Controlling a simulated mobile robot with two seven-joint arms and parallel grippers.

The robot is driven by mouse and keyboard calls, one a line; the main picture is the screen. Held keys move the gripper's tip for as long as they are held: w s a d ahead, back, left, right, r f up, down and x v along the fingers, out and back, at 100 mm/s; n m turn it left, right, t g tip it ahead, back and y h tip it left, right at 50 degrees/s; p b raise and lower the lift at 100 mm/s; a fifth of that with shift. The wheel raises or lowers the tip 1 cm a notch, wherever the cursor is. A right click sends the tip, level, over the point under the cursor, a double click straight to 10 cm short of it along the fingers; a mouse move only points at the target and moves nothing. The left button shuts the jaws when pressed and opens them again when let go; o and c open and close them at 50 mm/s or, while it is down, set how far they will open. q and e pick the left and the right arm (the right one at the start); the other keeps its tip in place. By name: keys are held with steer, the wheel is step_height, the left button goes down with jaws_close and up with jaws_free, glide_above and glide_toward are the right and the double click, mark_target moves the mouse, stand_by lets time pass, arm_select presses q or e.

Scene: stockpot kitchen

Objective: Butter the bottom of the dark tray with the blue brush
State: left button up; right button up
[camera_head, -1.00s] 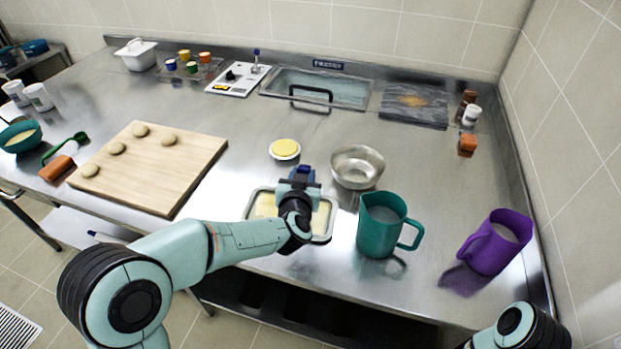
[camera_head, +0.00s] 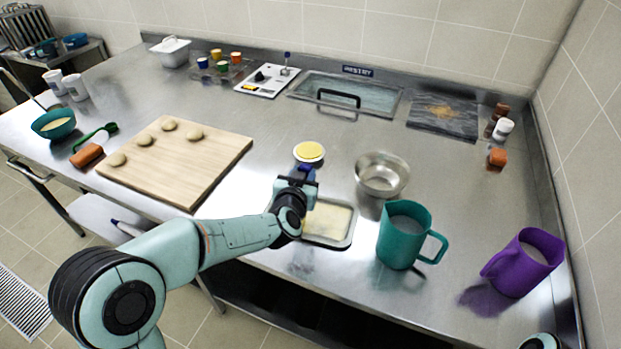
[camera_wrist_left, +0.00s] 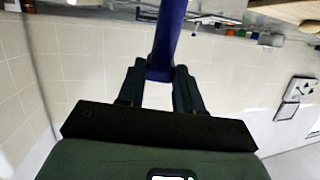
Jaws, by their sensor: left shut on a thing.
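My left gripper (camera_head: 298,182) is shut on the blue brush (camera_head: 306,172), above the back left part of the tray. In the left wrist view the brush's blue handle (camera_wrist_left: 170,35) stands between the two fingers (camera_wrist_left: 160,74); its bristles are hidden. The tray (camera_head: 347,243) is a shallow rectangle with a grey rim near the counter's front edge. Its bottom looks pale yellow and patchy, and my arm covers its left side. I cannot tell whether the bristles touch it. A small white dish of yellow butter (camera_head: 309,151) stands just behind. My right gripper is out of view.
A steel bowl (camera_head: 382,175) and a teal jug (camera_head: 402,238) stand right of the tray, with a purple jug (camera_head: 524,264) farther right. A wooden board (camera_head: 180,175) with several dough balls lies left.

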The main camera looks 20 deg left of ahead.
arm_select(q)
steer(key=a+b, duration=0.3)
steer(key=a, duration=0.5)
steer(key=shift+s, duration=0.15)
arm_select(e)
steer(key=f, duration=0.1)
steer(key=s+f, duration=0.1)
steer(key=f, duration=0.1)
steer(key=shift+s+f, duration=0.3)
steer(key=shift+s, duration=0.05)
arm_select(q)
steer(key=shift+a+r, duration=0.1)
step_height(320, 180, up, 6)
steer(key=p, duration=0.5)
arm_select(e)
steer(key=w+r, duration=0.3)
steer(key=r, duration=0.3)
